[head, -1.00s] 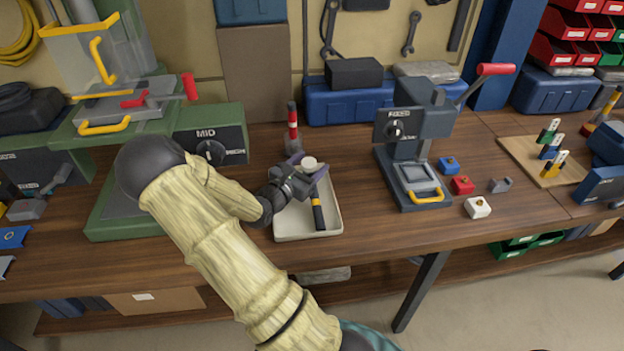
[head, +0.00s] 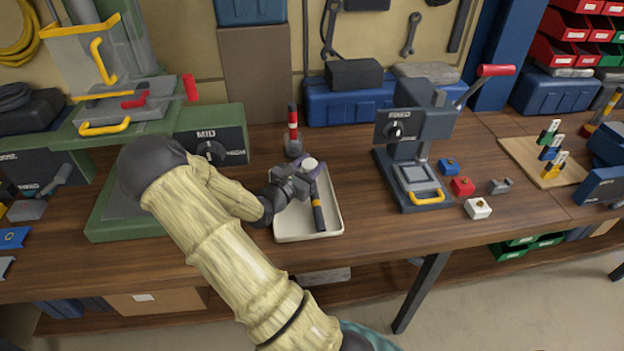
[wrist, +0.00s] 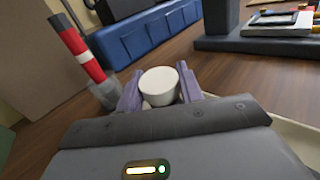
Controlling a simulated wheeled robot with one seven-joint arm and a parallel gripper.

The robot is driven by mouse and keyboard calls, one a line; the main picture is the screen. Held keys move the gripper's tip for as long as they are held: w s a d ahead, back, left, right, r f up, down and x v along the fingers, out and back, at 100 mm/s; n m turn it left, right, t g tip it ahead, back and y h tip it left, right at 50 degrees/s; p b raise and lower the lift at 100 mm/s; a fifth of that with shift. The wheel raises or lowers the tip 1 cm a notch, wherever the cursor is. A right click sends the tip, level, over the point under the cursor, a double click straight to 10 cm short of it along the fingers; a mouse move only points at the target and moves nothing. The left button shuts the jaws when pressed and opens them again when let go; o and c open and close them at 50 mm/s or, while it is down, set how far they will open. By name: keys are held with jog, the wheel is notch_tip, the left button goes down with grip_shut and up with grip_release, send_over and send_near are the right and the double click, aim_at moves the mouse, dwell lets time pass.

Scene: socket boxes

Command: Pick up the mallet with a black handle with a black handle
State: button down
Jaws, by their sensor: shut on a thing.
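The mallet has a black handle (head: 319,215) with a yellow band and a whitish round head (head: 310,163). It lies in a shallow cream tray (head: 335,228) on the workbench, handle toward the tray's front. My gripper (head: 309,172) is shut on the mallet at its head end. In the wrist view, the purple fingers (wrist: 160,92) stand on both sides of the white head (wrist: 159,84). The handle is hidden in that view. I cannot tell whether the mallet is lifted off the tray.
A red-and-white striped handle on a grey block (head: 293,135) stands just behind the tray. A green machine (head: 215,150) is to the left, and a grey press (head: 415,140) with a red lever to the right. Small coloured blocks (head: 463,187) lie right of the press.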

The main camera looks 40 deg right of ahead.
jog(key=shift+r, duration=0.1)
notch_tip(320, 180, up, 10)
jog(key=shift+f+p, duration=0.1)
jog(key=shift+p, duration=0.45)
dwell(0.6)
